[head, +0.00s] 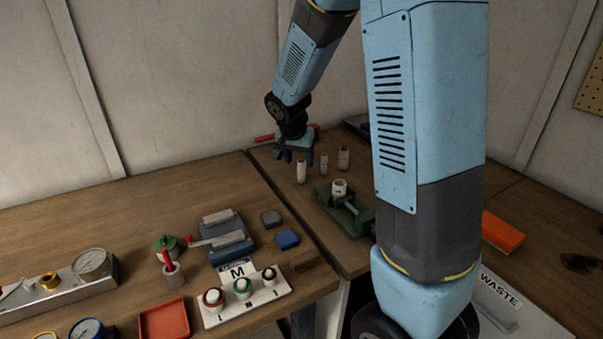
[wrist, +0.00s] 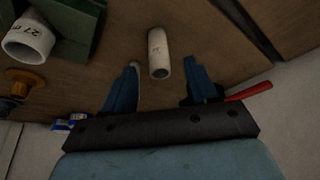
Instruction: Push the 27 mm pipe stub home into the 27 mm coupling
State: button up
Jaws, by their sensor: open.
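A white coupling (head: 339,187) stands in a green holder (head: 352,217) on the right-hand bench. In the wrist view the coupling (wrist: 28,40) is marked "27" and its open mouth faces the camera. Three pale pipe stubs stand upright behind it: a left one (head: 301,173), a middle one (head: 323,164) and a right one (head: 344,158). I cannot read their sizes. My gripper (head: 295,156) is open and empty near the left stub. In the wrist view one stub (wrist: 158,52) lies between and slightly beyond my blue fingertips (wrist: 164,64), apparently touching neither.
A red-handled tool (wrist: 248,92) lies by the right finger in the wrist view. An orange-brown valve-like part (wrist: 22,82) is near the coupling. The left bench holds a grey clamp (head: 228,238), a red tray (head: 164,319) and a white fitting board (head: 246,297).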

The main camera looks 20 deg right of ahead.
aim_at(301, 162)
jog(key=shift+x, duration=2.05)
jog(key=shift+w+d+r, duration=0.1)
jog(key=shift+w+d, duration=0.05)
jog(key=shift+c, duration=0.4)
grip_shut()
jog(key=shift+r, duration=0.1)
